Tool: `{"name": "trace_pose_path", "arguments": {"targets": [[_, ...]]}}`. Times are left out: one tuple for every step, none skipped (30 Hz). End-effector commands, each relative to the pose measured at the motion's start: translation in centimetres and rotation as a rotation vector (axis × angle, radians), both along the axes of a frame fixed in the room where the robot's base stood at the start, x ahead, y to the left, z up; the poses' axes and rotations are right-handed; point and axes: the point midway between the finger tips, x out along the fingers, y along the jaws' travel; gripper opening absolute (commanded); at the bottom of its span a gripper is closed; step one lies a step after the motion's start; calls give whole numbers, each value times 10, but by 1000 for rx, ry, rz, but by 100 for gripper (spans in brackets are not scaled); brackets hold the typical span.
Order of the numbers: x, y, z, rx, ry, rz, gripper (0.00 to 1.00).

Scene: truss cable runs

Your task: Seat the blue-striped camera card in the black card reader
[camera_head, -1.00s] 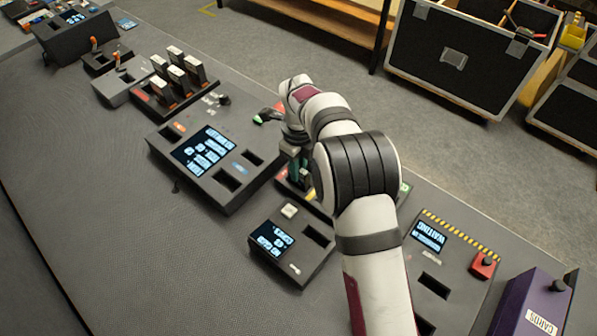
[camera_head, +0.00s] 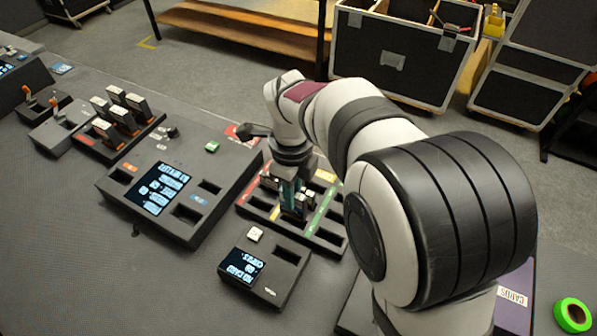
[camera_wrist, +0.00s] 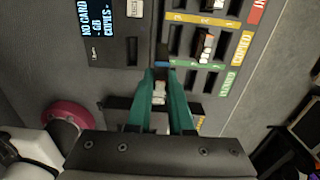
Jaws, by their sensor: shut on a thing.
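My gripper (camera_head: 291,205) points down at the slotted card tray (camera_head: 332,236), with its teal fingers shut on a card. In the wrist view, the card's pale body (camera_wrist: 159,92) shows between the fingers (camera_wrist: 161,88), with a blue band (camera_wrist: 162,63) near the tips. I cannot tell whether its lower end is still inside a tray slot. The black card reader (camera_head: 290,286) lies in front of the tray, with a lit screen and a dark, empty-looking slot. In the wrist view the reader (camera_wrist: 118,55) is left of the fingers; its screen reads NO CARD.
Other cards stand in the tray, one (camera_wrist: 206,46) near the fingers. A larger console (camera_head: 118,186) with a screen and slots stands left of the tray. A rack of upright cards (camera_head: 118,118) is farther left. The front left tabletop is clear.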

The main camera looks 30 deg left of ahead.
Motion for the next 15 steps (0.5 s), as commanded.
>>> {"name": "trace_pose_path", "arguments": {"targets": [[-18,-3,1,0,0,5,0],[-28,-5,1,0,-1,5,0],[-40,-7,0,1,-1,3,0],[-47,-9,0,2,-1,1,0],[-52,-11,-1,2,-1,0,0],[-58,-13,-2,2,-1,0,0],[-60,-14,-4,1,0,-2,0],[-61,-14,-6,1,-1,-1,0],[-62,-14,-10,0,0,-2,0],[-62,-14,-14,0,0,-2,0],[-62,-15,-18,0,1,-3,0],[-62,-15,-24,-1,2,-4,0],[-62,-15,-29,-1,2,-4,0],[-61,-14,-33,0,1,-3,0],[-61,-14,-39,-1,1,-2,0]]}}
